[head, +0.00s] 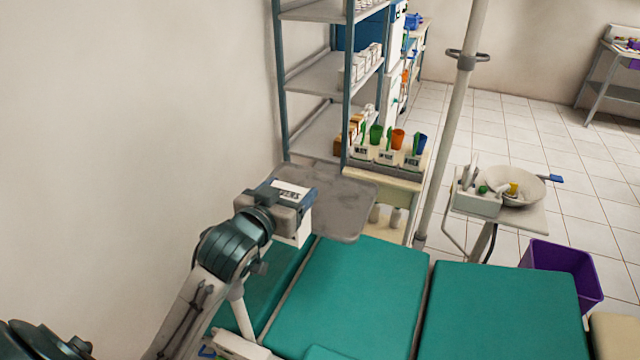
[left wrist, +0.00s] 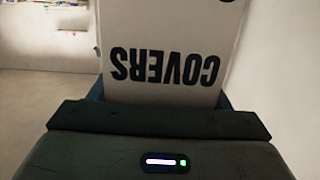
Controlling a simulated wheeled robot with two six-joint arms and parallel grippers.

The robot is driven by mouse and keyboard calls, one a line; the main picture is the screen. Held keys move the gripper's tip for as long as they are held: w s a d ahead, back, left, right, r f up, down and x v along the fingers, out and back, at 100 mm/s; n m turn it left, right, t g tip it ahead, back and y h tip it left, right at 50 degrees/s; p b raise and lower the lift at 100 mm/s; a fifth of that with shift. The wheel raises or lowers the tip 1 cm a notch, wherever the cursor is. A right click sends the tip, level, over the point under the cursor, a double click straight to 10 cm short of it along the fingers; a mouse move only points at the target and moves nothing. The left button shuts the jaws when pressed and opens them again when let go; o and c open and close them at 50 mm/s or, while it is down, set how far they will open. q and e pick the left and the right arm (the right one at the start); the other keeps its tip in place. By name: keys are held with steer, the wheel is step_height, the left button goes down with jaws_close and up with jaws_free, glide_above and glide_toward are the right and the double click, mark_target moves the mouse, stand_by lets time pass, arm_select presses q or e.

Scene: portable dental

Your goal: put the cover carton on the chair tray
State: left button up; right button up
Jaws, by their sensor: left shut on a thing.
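In the left wrist view the carton (left wrist: 165,50) shows the word COVERS upside down, close in front of the gripper. My left gripper (head: 284,205) is shut on the carton; its fingertips are mostly hidden. The chair tray (head: 346,204) is a flat grey tray beside the green chair. The carton overlaps the tray's left part in the head view; I cannot tell whether it touches the tray. The tray's right part is bare. My right gripper is not in view.
A pole (head: 455,120) rises right of the tray. A shelf rack (head: 318,80) and a cart with coloured cups (head: 398,139) stand behind it. The green chair (head: 350,295) lies in front. A bowl stand (head: 517,184) and purple bin (head: 562,265) are at right.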

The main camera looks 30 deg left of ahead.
arm_select(q)
steer(key=w+a+f+p, duration=0.1)
steer(key=w+f+p, duration=0.1)
steer(key=w, duration=0.5)
steer(key=w+a+f+p, duration=0.2)
steer(key=w, duration=0.5)
steer(key=shift+w+f+p, duration=0.25)
steer(key=shift+p, duration=0.05)
steer(key=shift+f, duration=0.15)
steer(key=o, duration=1.3)
